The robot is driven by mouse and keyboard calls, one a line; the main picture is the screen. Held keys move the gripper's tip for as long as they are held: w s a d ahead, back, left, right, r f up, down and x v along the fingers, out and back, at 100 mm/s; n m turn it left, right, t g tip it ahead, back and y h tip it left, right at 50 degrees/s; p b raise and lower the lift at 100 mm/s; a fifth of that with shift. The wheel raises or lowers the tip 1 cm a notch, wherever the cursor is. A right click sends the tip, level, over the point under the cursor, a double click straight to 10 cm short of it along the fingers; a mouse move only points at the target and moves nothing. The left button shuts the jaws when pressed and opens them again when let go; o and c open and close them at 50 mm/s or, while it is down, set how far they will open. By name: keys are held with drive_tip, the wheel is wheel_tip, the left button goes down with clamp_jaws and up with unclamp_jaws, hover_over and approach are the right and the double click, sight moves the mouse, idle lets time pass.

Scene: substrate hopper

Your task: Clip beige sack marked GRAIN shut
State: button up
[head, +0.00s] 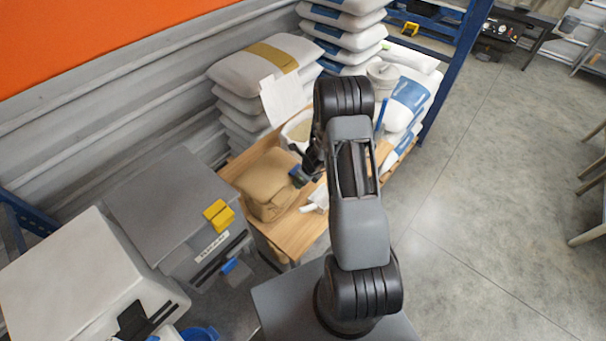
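A beige sack (266,182) lies on the wooden table (290,238), left of my arm. Its top looks folded over; no lettering can be read on it from here. My gripper (303,176) is at the sack's right side, small and partly hidden behind my own arm. A small blue piece (296,171) shows at the fingertips, close against the sack's right edge. It may be a clip, but I cannot tell whether the fingers are shut on it or whether it touches the sack.
A round container (296,128) and a white object (318,197) are on the table near the gripper. Stacked white sacks (262,68) stand behind. A grey bin (170,205) with a yellow piece (218,215) on it stands at the left. The floor (480,200) at right is clear.

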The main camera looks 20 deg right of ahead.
drive_tip(key=shift+s+d+f, duration=0.1)
drive_tip(key=shift+s+f, duration=0.05)
drive_tip(key=shift+s, duration=0.05)
drive_tip(key=o, duration=1.2)
drive_tip(key=shift+d, duration=0.15)
drive_tip(key=shift+r, duration=0.6)
drive_tip(key=p+v, duration=0.3)
drive_tip(key=v, duration=0.9)
drive_tip(key=shift+s+r, duration=0.2)
drive_tip(key=shift+r, duration=0.15)
drive_tip(key=shift+d, duration=0.1)
